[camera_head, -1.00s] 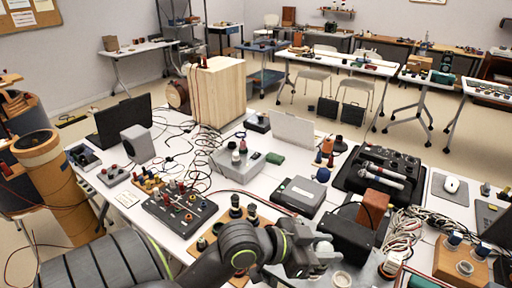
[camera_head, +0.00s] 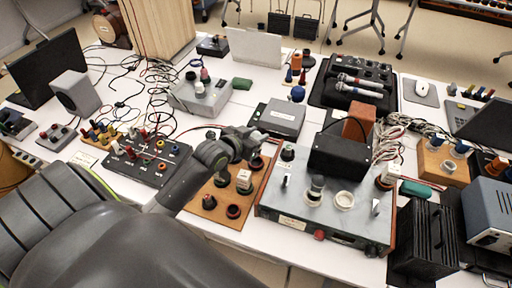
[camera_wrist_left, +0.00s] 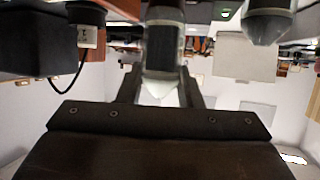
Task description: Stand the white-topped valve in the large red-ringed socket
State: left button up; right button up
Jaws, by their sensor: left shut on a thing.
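My left gripper (camera_head: 257,138) is shut over the wooden board. In the left wrist view, which looks upside down, its fingers close around a valve (camera_wrist_left: 164,50) with a white end and a dark band. In the head view I cannot make this valve out clearly against the gripper. A round dark socket with a red ring (camera_head: 233,211) sits near the front edge of the wooden board (camera_head: 262,165); it looks empty. A white-topped piece (camera_head: 244,176) stands on the board behind it. My right gripper is not in view.
A grey chassis (camera_head: 290,205) stands right of the board, with a dark-banded valve (camera_head: 316,188) and a pale ring (camera_head: 344,200) on top. A black panel with knobs (camera_head: 150,160) lies to the left. Cables and other gear crowd the table.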

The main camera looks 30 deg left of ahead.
pick_arm(q)
notch_tip(320, 180, down, 4)
jog(key=shift+f, duration=0.4)
jog(key=shift+f+b, duration=0.4)
jog(key=o, duration=1)
jog(key=shift+r, duration=0.1)
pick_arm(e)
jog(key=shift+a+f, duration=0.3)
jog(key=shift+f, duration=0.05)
pick_arm(q)
jog(key=shift+r+p, duration=0.4)
jog(key=shift+r, duration=0.1)
jog(key=v, duration=1.2)
jog(key=shift+f, duration=0.15)
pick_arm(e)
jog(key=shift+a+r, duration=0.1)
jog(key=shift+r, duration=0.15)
